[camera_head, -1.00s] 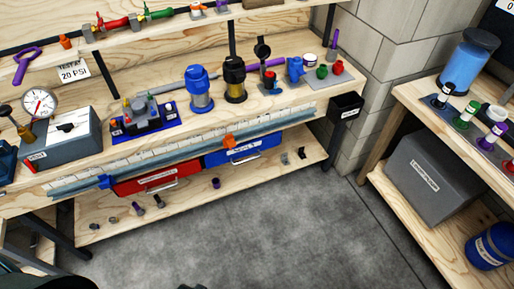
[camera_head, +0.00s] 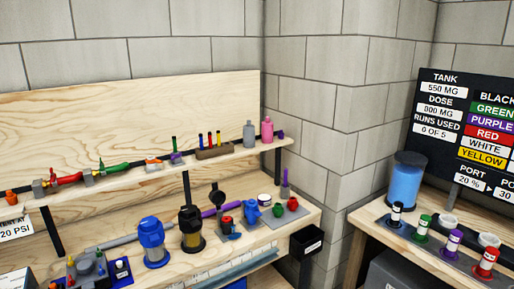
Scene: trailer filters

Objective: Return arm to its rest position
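Neither of my arms nor grippers shows in the head view now. A wooden workbench (camera_head: 215,258) runs along the wall at the left and middle. On it stand a blue filter housing (camera_head: 153,240) and a black and yellow filter housing (camera_head: 191,228). To their right are a small red fitting (camera_head: 227,222), a blue fitting (camera_head: 252,210) and a grey plate with red caps (camera_head: 293,205). Nothing in view is held by a gripper.
An upper shelf (camera_head: 130,177) carries valves, bottles and small tools. A black bin (camera_head: 306,246) hangs at the bench's right end. At the right, a second bench (camera_head: 385,238) holds a blue tank (camera_head: 405,182) and several coloured bottles, below a dark sign board (camera_head: 470,125).

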